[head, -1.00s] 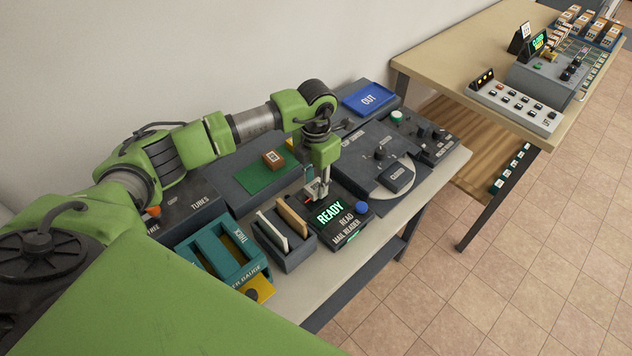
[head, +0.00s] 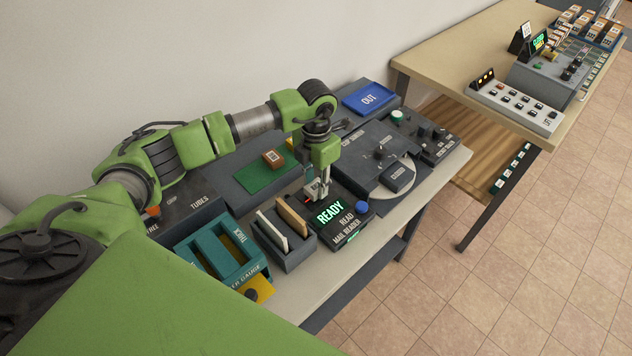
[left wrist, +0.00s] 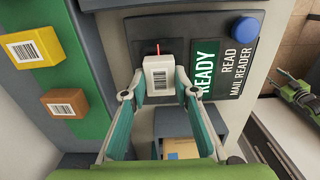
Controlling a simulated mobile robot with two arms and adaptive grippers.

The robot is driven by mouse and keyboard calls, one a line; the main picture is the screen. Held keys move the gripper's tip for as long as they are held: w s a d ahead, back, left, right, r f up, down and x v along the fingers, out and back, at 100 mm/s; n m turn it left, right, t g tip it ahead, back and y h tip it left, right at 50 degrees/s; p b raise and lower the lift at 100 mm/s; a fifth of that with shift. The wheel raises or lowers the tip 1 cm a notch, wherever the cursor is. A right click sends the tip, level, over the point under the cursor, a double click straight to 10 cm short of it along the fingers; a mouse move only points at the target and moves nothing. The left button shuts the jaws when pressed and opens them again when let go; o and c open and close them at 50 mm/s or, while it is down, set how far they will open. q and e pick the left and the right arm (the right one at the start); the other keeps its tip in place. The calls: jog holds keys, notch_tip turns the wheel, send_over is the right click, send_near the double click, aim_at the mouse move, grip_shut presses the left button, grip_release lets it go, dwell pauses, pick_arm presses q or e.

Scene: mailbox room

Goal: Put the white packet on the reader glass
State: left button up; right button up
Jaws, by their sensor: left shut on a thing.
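The white packet (left wrist: 159,76), a small block with a barcode on its upper face, sits between the fingertips of my left gripper (left wrist: 159,92) in the left wrist view. The gripper is shut on it. The mail reader (head: 338,214) shows a green READY display and a blue READ button (left wrist: 244,31). The dark reader glass (left wrist: 143,50), with a short red line, lies beneath and behind the packet. I cannot tell whether the packet touches the glass. In the head view my left gripper (head: 321,193) is over the reader's back part and mostly hides the packet. My right gripper is out of view.
A brown packet (head: 274,158) lies on a green mat (head: 262,178) left of the reader. A dark rack (head: 286,247) with upright cards and a teal gauge (head: 222,252) stand nearby. A blue OUT tray (head: 370,99) is at the back.

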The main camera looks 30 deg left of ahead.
pick_arm(q)
jog(key=shift+f+b, duration=0.35)
jog(key=shift+f, duration=0.15)
jog(key=o, duration=1.4)
jog(key=shift+o, duration=0.2)
jog(key=shift+r, duration=0.15)
jog(key=shift+r+p, duration=1.95)
jog(key=shift+r, duration=1)
jog(key=shift+f, duration=0.1)
